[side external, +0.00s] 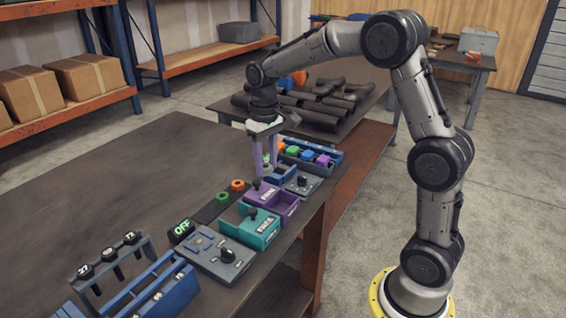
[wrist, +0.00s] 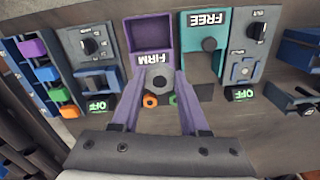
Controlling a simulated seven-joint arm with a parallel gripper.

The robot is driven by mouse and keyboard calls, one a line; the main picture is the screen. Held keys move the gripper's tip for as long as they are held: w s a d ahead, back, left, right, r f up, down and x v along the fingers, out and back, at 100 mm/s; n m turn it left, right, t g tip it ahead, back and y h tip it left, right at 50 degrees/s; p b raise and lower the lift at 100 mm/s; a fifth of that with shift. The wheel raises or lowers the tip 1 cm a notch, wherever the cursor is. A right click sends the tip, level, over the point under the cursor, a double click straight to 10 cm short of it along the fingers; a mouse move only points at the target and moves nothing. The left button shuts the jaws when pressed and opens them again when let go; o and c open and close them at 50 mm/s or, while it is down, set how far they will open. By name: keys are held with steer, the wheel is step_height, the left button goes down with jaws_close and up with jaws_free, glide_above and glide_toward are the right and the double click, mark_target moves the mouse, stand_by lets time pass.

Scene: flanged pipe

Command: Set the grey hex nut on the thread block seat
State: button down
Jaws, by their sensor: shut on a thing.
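My gripper (wrist: 159,80) has two purple fingers. They are shut on a small dark grey piece with a lighter round centre, which I take to be the grey hex nut (wrist: 158,82). In the side view, my gripper (side external: 265,172) points down, just behind the dark knob of the purple FIRM box (side external: 284,204), above the bench. The nut cannot be made out there. In the wrist view, the FIRM box (wrist: 148,33) lies just beyond the fingertips. I cannot tell for sure which part is the thread block seat.
An orange nut (wrist: 150,100) and a green nut (wrist: 173,99) lie near the fingers. The teal FREE box (side external: 249,229) and grey switch panels flank the FIRM box. A blue tray of coloured blocks (side external: 312,158) stands behind.

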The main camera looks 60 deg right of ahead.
steer(key=w+a+f, duration=0.4)
steer(key=w+a, duration=0.2)
steer(key=a, duration=0.6)
steer(key=n, duration=0.2)
glide_above(201, 243)
steer(key=f, duration=0.3)
steer(key=shift+w+d+f, duration=0.15)
steer(key=shift+d+f, duration=0.05)
steer(key=shift+d, duration=0.1)
steer(key=shift+a+f, duration=0.1)
steer(key=shift+a, duration=0.25)
steer(key=shift+f, duration=0.1)
steer(key=shift+f, duration=1.1)
steer(key=shift+f, duration=0.45)
steer(key=shift+c, duration=1.7)
jaws_free()
